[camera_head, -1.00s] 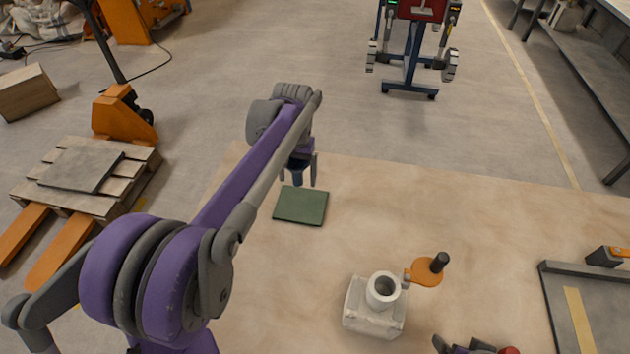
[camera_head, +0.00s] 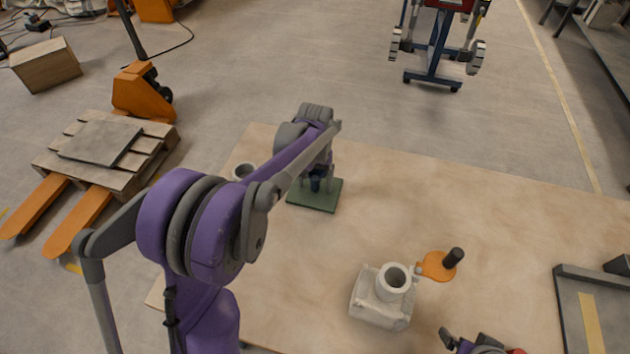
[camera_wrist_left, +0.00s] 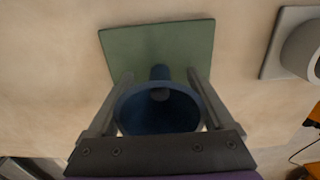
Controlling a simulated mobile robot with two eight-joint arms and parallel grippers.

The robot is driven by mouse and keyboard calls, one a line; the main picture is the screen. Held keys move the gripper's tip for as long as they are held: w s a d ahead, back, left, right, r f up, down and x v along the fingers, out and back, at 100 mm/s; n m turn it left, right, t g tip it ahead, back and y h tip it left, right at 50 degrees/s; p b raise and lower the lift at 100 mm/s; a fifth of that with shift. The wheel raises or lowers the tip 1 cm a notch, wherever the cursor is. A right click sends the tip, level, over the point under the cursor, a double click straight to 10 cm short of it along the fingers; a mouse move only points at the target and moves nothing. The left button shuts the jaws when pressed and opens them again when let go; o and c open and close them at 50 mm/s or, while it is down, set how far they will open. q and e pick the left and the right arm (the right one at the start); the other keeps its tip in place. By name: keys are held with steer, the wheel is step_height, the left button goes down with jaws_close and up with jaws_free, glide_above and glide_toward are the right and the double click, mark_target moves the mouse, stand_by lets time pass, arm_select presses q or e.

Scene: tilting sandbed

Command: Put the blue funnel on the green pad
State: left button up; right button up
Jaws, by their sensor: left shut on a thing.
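The blue funnel (camera_head: 316,184) is between the fingers of my left gripper (camera_head: 317,182), which is shut on it. In the left wrist view the funnel (camera_wrist_left: 160,110) has its wide mouth towards the camera and its stem towards the pad. The green pad (camera_head: 312,203) lies flat on the tabletop, directly below the funnel; it also fills the upper middle of the left wrist view (camera_wrist_left: 190,45). I cannot tell whether the stem touches the pad. My right gripper (camera_head: 477,344) is only partly visible at the bottom edge.
A white block with a round socket (camera_head: 380,308) stands right of centre, beside an orange disc with a black knob (camera_head: 437,266). A grey tray (camera_head: 575,320) is at the right edge. The table's far right is clear.

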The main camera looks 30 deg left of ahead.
arm_select(q)
steer(key=o, duration=1.1)
steer(key=shift+f, duration=0.15)
step_height(320, 180, up, 11)
steer(key=shift+r+p, duration=0.2)
steer(key=shift+p, duration=0.25)
steer(key=shift+r, duration=0.3)
steer(key=shift+s+d+r, duration=0.15)
steer(key=shift+s+r, duration=0.05)
steer(key=s+d+f+m+t, duration=0.1)
steer(key=s+d+f, duration=0.1)
steer(key=s, duration=0.5)
steer(key=s+d+f+t, duration=0.2)
steer(key=s+d+f, duration=0.1)
steer(key=s, duration=0.4)
steer(key=s+d+f+m+t, duration=0.1)
steer(key=s+d+f+t, duration=0.1)
steer(key=s+d, duration=0.3)
steer(key=shift+s+f+m, duration=0.2)
steer(key=shift+s+m, duration=0.1)
steer(key=shift+s, duration=1.1)
